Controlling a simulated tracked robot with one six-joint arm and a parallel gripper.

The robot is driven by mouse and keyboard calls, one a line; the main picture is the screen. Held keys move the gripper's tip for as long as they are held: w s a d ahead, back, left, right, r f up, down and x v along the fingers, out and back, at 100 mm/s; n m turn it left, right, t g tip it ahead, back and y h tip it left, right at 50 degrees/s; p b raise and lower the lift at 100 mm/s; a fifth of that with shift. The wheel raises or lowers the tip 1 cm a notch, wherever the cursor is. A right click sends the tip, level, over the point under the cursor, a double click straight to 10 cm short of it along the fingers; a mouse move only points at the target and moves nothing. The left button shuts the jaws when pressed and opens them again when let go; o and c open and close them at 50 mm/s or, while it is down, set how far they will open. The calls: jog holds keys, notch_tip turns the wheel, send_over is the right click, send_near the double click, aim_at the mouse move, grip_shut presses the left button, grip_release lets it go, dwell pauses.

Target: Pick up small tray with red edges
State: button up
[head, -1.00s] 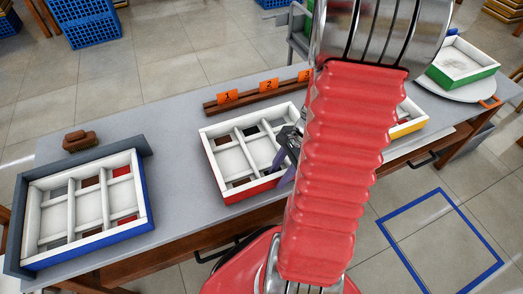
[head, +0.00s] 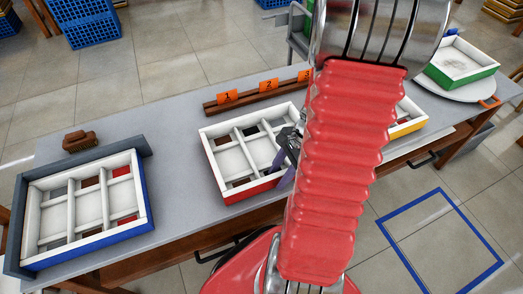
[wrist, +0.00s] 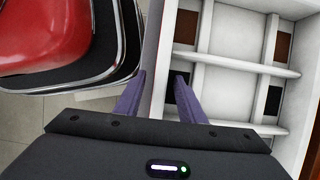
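The small tray with red edges (head: 211,160) lies on the grey table in the middle of the head view. It is white inside, with dividers and red outer sides. My gripper (head: 284,162) is at its right end, partly hidden behind my red arm. In the wrist view the two purple fingers of my gripper (wrist: 160,78) are apart. The tray's white side wall (wrist: 157,88) shows between them, with one finger outside and one over the inside. I cannot tell whether either finger touches the wall. The tray's right end is hidden by my arm in the head view.
A blue-edged tray (head: 146,190) sits in a grey holder at left. A yellow-edged tray (head: 409,126) is partly behind my arm. A green-edged tray (head: 467,76) stands on a white round plate at far right. A wooden rack with orange number tags (head: 268,86) lies behind.

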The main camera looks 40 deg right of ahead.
dwell(0.3)
grip_shut()
dwell(0.3)
